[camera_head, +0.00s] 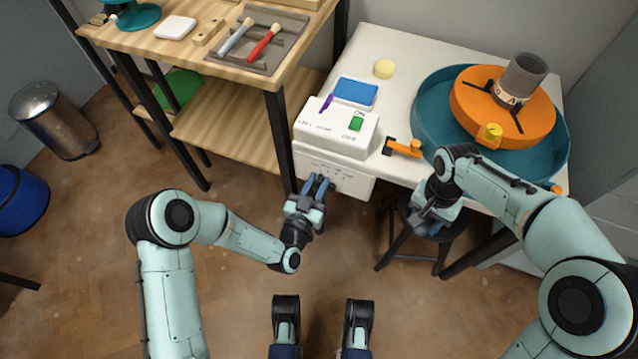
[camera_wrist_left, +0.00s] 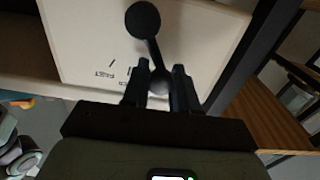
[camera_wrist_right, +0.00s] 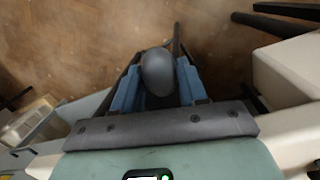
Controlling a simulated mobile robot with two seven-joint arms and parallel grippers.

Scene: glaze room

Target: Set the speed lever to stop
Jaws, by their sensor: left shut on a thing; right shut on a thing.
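The speed lever (camera_wrist_left: 150,48) is a black rod with a round black disc at one end and a smaller knob at the other. It sits on a white panel (camera_wrist_left: 90,30) with small printed marks, in the left wrist view. My left gripper (camera_wrist_left: 160,88) is shut on the lever's knob end. In the head view this gripper (camera_head: 317,185) is at the front of the white wheel housing (camera_head: 350,182) and hides the lever. My right gripper (camera_head: 425,216) is low before the table; in its wrist view (camera_wrist_right: 158,85) it is shut on a dark grey rounded thing (camera_wrist_right: 158,70).
A control box (camera_head: 335,125) with a green switch (camera_head: 355,124) stands on the white table (camera_head: 395,45). A dark stool (camera_head: 440,228) is under my right arm. A wooden bench (camera_head: 180,50) stands left.

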